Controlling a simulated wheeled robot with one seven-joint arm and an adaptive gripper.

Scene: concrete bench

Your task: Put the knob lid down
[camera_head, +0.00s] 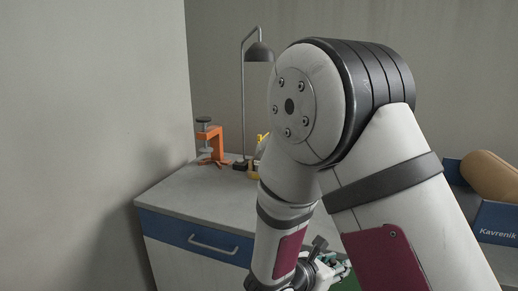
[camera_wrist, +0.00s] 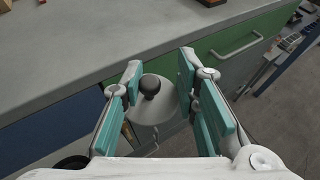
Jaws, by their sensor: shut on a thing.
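The knob lid (camera_wrist: 162,108) is a pale grey, rounded lid with a dark ball knob (camera_wrist: 150,85). It sits between the teal-padded fingers of my gripper (camera_wrist: 159,72) in the wrist view, and the gripper is shut on it. The knob points up towards the wrist camera. In that view the lid appears against the drawer fronts, off the edge of the grey worktop (camera_wrist: 150,35). In the head view my gripper (camera_head: 322,268) is low at the bottom, partly covered by my arm, and I cannot make out the lid there.
An orange clamp-like stand (camera_head: 213,145) and a dark lamp (camera_head: 258,52) stand at the back of the bench. A yellow object is half hidden by my arm. A blue Kavrenik box (camera_head: 495,222) holds a tan roll at right. The worktop's front left (camera_head: 190,190) is clear.

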